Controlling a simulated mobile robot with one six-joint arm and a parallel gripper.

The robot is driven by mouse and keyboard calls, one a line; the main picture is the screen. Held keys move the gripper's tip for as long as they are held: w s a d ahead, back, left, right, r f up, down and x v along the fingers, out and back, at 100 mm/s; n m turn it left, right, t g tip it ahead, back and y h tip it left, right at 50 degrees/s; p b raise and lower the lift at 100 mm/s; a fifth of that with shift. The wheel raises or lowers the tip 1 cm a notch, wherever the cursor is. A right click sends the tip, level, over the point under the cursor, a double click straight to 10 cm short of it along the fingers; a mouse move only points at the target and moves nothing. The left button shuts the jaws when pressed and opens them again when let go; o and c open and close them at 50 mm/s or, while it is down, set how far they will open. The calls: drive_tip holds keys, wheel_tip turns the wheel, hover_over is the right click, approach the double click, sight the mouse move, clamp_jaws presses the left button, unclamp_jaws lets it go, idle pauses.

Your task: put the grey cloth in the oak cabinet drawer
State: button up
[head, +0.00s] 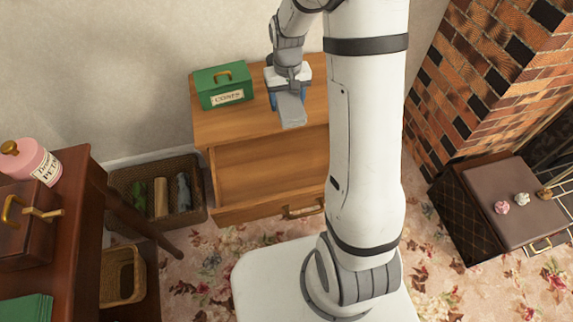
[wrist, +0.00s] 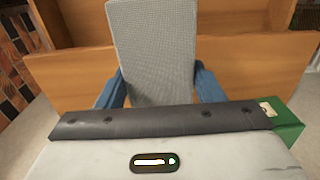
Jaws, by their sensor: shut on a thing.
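The grey cloth (head: 291,112) hangs as a flat, narrow strip from my gripper (head: 287,97). The gripper's blue fingers are shut on the cloth, above the top of the oak cabinet (head: 237,126). In the wrist view the cloth (wrist: 150,45) stretches away between the two blue fingers and covers part of the wood behind it. The cabinet's drawer (head: 262,212) is pulled out, with a brass handle on its front. The part of its inside that shows looks empty; my arm hides its right side.
A green box labelled COINS (head: 222,87) stands on the cabinet top, left of my gripper. A wicker basket (head: 130,207) with several rolled things sits on the floor to the left. A brick fireplace (head: 470,90) and a brown chest (head: 475,215) stand to the right.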

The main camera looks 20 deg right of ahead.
drive_tip(key=b, duration=0.6)
hover_over(298, 164)
wheel_tip(298, 164, down, 10)
drive_tip(key=r, duration=0.1)
wheel_tip(298, 164, down, 6)
drive_tip(key=shift+s+r+b, duration=0.1)
drive_tip(key=shift+s+b, duration=0.05)
drive_tip(key=shift+b, duration=0.6)
drive_tip(key=shift+f+b, duration=0.6)
drive_tip(key=shift+f, duration=1.4)
drive_tip(key=shift+f, duration=0.1)
drive_tip(key=shift+f, duration=0.15)
drive_tip(key=o, duration=1)
drive_tip(key=shift+c, duration=0.2)
